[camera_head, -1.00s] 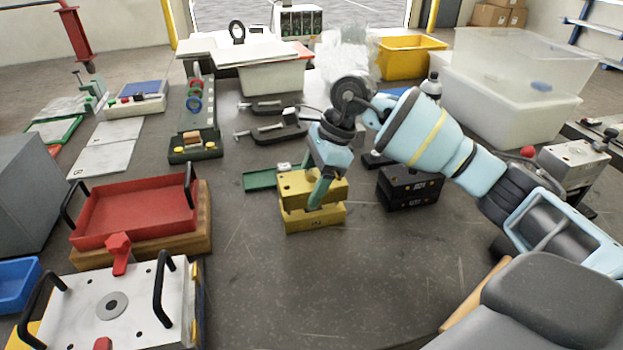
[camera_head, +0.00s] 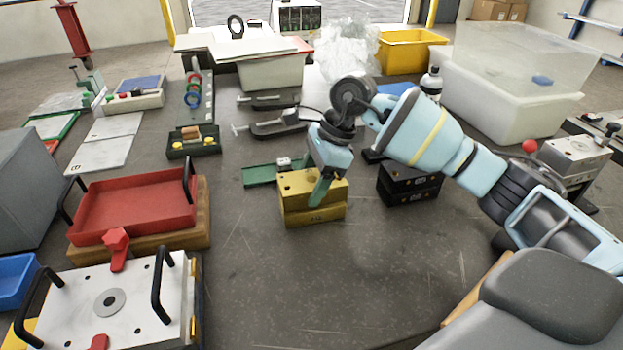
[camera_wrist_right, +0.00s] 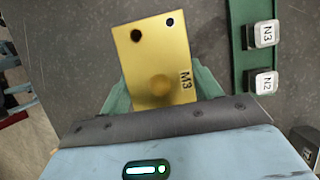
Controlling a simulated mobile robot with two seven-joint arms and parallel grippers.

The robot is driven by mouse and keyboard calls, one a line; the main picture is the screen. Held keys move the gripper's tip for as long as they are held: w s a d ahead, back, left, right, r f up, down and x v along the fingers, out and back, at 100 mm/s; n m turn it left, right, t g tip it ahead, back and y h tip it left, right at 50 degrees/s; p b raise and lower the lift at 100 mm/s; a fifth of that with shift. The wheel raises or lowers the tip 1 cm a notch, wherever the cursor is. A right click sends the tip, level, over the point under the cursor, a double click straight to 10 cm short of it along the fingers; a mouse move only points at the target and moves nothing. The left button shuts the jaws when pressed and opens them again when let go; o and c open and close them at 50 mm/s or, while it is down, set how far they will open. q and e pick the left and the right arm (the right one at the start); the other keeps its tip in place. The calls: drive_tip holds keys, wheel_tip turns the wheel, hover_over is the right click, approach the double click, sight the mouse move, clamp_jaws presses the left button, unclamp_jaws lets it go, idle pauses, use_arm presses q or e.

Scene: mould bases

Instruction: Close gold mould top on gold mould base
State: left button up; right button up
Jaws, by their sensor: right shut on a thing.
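The gold mould top (camera_head: 297,187) lies level on the gold mould base (camera_head: 326,214), with their edges nearly lined up and only a thin seam between them. My right gripper (camera_head: 320,188) comes down from above and is shut on the top. In the right wrist view the top (camera_wrist_right: 152,55), marked M3, sits between the green fingers of the gripper (camera_wrist_right: 160,88). The base cannot be made out beneath it in that view. My left gripper is not in view.
A green rail (camera_head: 258,175) with small blocks marked N2 (camera_wrist_right: 264,82) and N3 (camera_wrist_right: 261,35) lies just behind the gold mould. A black mould (camera_head: 408,187) stands to its right. A red tray (camera_head: 130,212) is at the left. The table in front is clear.

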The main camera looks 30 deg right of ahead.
idle(0.3)
drive_tip(key=o, duration=1.7)
drive_tip(key=shift+f, duration=0.1)
drive_tip(key=shift+f, duration=0.15)
drive_tip(key=shift+v, duration=4.05)
